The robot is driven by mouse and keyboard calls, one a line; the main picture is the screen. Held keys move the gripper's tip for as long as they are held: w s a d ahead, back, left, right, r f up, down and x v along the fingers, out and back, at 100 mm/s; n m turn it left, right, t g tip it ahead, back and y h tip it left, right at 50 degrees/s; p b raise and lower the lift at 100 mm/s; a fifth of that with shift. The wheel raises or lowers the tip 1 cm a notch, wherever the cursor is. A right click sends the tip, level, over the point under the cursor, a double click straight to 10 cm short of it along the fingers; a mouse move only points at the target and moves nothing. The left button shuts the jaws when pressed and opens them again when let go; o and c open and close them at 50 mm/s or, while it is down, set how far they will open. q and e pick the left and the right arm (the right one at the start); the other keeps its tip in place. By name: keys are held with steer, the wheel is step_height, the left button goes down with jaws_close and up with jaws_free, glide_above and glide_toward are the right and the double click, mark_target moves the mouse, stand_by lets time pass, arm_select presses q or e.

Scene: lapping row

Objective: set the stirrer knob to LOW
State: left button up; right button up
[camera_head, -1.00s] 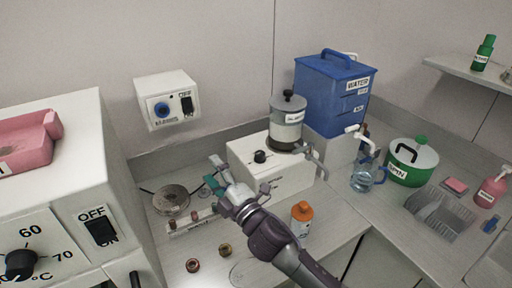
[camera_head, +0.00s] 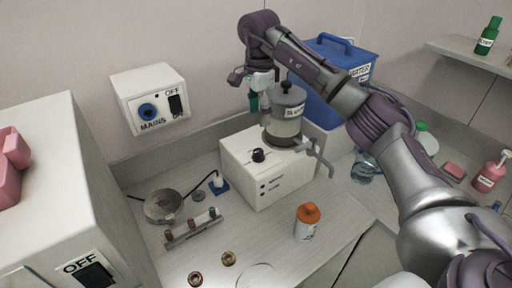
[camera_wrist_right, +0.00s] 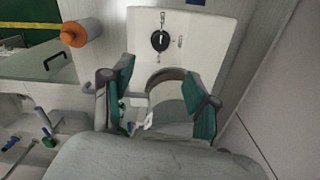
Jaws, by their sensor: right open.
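My right gripper (camera_head: 259,98) is open, with green finger pads, raised behind and left of the lidded grey canister (camera_head: 287,117) on the stirrer. In the wrist view its fingers (camera_wrist_right: 160,90) stand apart, with the knob beyond them. They are clear of the knob. My left gripper is not in view.
A mains box (camera_head: 150,98) is on the wall at left. An orange-capped bottle (camera_head: 307,221) and two small rings stand in front. A metal dish (camera_head: 164,207) and a small rack (camera_head: 193,229) are left of the stirrer. A blue water tank (camera_head: 318,92) stands behind my arm.

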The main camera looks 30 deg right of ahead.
mark_target(258, 151)
step_height(258, 151, down, 12)
steer(key=p, duration=0.2)
steer(key=shift+a+p, duration=0.1)
steer(key=shift+p, duration=0.25)
steer(key=shift+f, duration=0.6)
jaws_close()
